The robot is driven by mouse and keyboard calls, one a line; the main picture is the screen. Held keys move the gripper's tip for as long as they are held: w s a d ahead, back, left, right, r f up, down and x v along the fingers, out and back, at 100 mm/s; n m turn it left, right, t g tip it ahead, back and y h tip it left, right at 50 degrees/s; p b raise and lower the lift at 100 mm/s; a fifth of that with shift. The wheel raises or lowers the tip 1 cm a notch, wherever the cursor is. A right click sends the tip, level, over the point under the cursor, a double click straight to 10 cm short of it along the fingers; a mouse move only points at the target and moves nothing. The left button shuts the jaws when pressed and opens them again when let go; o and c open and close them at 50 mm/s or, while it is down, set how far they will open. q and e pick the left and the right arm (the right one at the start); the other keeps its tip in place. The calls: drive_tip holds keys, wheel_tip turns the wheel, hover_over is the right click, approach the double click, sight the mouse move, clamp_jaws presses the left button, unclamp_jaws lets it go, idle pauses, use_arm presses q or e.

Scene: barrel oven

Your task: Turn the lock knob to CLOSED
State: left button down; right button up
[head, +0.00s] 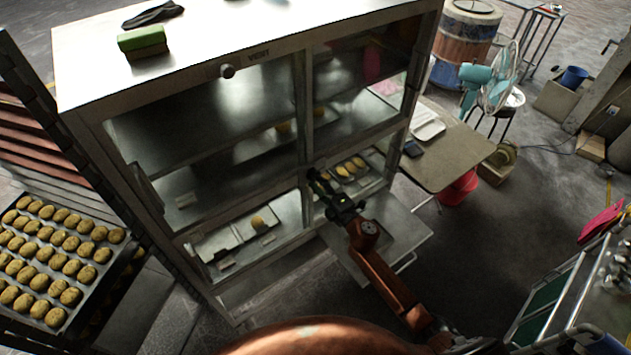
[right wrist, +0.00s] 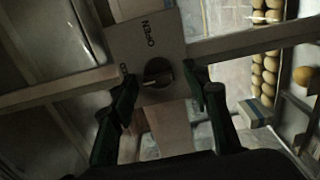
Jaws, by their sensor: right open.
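The lock knob (right wrist: 158,72) is a dark round knob with a raised grip, on a grey plate (right wrist: 146,40) at a crossing of the cabinet's frame bars. OPEN is printed on the plate and reads upside down in the right wrist view; the other label is partly covered by a finger. My right gripper (right wrist: 160,78) is open, with one green-black finger on each side of the knob; whether they touch it I cannot tell. In the head view my right gripper (head: 322,183) is at the cabinet's middle post and hides the knob. My left gripper is not in view.
The glass-fronted cabinet (head: 200,50) holds trays with a few buns. Another knob (head: 227,71) is by the VENT label. A green block (head: 142,39) lies on top. A bun tray (head: 50,262) stands left; a side table (head: 452,160) and fan (head: 490,82) stand right.

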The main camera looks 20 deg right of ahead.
drive_tip(key=v, duration=1.2)
drive_tip(key=shift+w+d, duration=0.1)
